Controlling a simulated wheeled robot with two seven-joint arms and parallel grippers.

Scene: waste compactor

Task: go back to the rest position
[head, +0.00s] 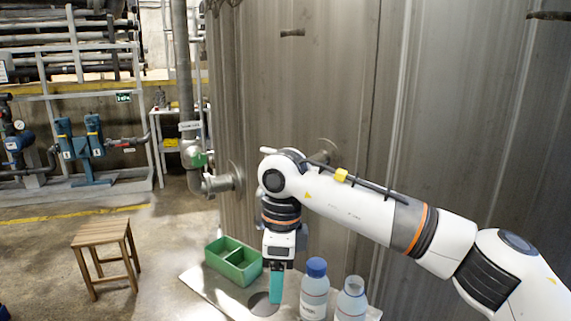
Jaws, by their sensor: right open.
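My right gripper (276,287) points straight down above the pale table, over or beside a dark round patch (263,305). Its teal fingers line up in this view, so the gap between them is hidden; it is open and I see nothing held in it. My right arm (350,207) comes in from the right, with its elbow bent high in front of the metal wall. My left gripper is not in view.
A green two-part box (234,260) stands left of the gripper. A blue-capped bottle (315,290) and another bottle (351,299) stand close to its right. A grey metal wall (300,90) rises behind. A wooden stool (105,258) stands on the floor at left.

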